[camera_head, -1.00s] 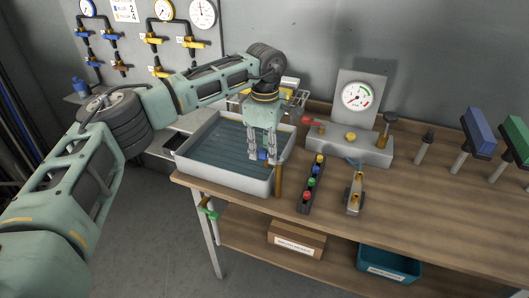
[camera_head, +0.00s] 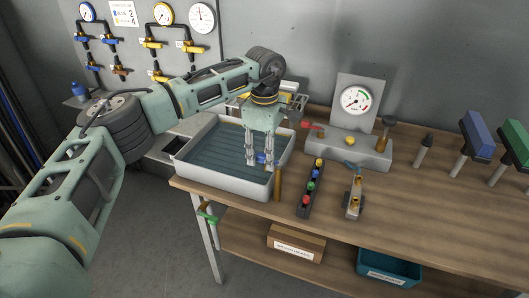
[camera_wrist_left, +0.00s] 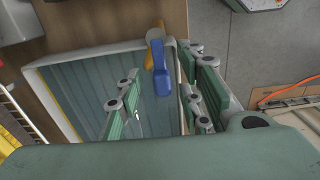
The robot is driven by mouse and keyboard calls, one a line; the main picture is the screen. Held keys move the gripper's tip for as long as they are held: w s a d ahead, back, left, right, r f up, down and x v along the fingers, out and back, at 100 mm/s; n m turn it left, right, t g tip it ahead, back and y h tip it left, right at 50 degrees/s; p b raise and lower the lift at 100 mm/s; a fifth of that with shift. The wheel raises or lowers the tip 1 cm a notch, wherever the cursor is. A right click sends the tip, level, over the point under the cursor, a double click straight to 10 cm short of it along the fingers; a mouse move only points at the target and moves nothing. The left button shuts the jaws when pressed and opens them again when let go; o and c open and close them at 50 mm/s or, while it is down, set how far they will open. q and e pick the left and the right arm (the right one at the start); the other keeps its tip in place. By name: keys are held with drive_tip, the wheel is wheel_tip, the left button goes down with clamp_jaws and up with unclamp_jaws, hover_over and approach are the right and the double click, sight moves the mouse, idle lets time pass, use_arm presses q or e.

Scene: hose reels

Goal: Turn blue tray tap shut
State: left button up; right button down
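The blue tap handle (camera_head: 261,158) shows at the near right end of the grey-white tray (camera_head: 231,184), partly hidden by my left gripper. In the left wrist view the blue handle (camera_wrist_left: 161,76) sits by the tray's rim, joined to a brass body (camera_wrist_left: 150,56). My left gripper (camera_head: 259,164) points down over this end of the tray. In the wrist view its fingers (camera_wrist_left: 162,100) are spread, with the handle lying between and ahead of them, nearer the right finger. I see no grip on it; contact cannot be told. My right gripper is not in view.
A brass post (camera_head: 278,184) stands at the tray's near right corner. A strip of coloured knobs (camera_head: 309,188), a brass fitting (camera_head: 354,193) and a gauge unit (camera_head: 350,146) are to the right on the bench. The bench's front right is clear.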

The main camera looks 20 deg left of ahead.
use_arm(q)
wheel_tip(320, 180, up, 12)
idle(0.6)
